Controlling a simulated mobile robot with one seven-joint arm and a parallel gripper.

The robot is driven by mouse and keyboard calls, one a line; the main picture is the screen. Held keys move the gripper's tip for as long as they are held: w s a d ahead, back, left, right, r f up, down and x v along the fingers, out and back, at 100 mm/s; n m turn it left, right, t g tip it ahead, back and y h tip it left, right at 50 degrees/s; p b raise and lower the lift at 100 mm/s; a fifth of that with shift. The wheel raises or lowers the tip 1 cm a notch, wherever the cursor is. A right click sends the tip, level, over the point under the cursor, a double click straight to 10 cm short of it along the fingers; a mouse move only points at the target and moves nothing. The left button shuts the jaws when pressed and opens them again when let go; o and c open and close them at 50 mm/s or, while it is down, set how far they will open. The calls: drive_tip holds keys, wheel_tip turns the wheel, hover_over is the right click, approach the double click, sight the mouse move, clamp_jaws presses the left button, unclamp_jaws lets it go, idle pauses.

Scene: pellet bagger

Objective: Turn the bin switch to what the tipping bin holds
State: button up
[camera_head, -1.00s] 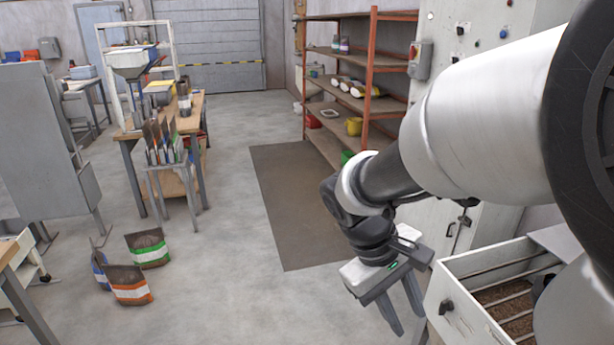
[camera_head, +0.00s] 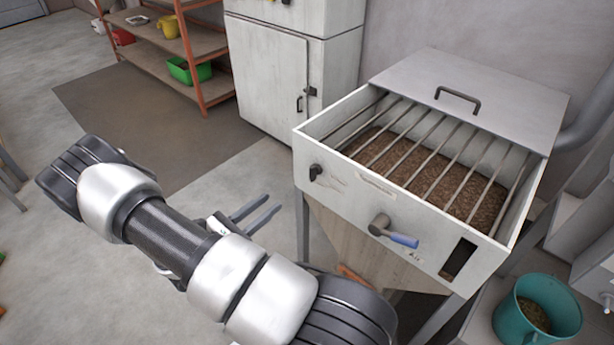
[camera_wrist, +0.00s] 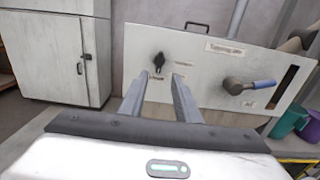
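The tipping bin (camera_head: 322,200) is a pale hopper with bars across its top and a loose brown, grainy fill (camera_head: 420,172) under them. The bin switch (camera_head: 315,172) is a small black knob at the left of the front panel; in the wrist view the knob (camera_wrist: 158,62) looks roughly upright. Small labels sit around it, too small to read. A lever with a blue handle (camera_head: 400,240) is further right, also in the wrist view (camera_wrist: 250,86). My gripper (camera_head: 271,202) is open and empty, in front of the panel and apart from the switch; its fingers (camera_wrist: 160,76) show below the knob.
The bin's grey lid (camera_head: 480,85) is at the back of its top. A teal bucket (camera_head: 510,310) with brown contents stands at the lower right. A white cabinet (camera_head: 268,80) and an orange shelf rack (camera_head: 190,55) stand behind.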

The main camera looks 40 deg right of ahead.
sight(310, 172)
drive_tip(key=d, duration=0.5)
drive_tip(key=w+d, duration=0.1)
drive_tip(key=d, duration=0.5)
drive_tip(key=d+b, duration=0.1)
drive_tip(key=d, duration=0.4)
drive_tip(key=shift+w+d, duration=0.2)
drive_tip(key=shift+d, duration=0.1)
clamp_jaws()
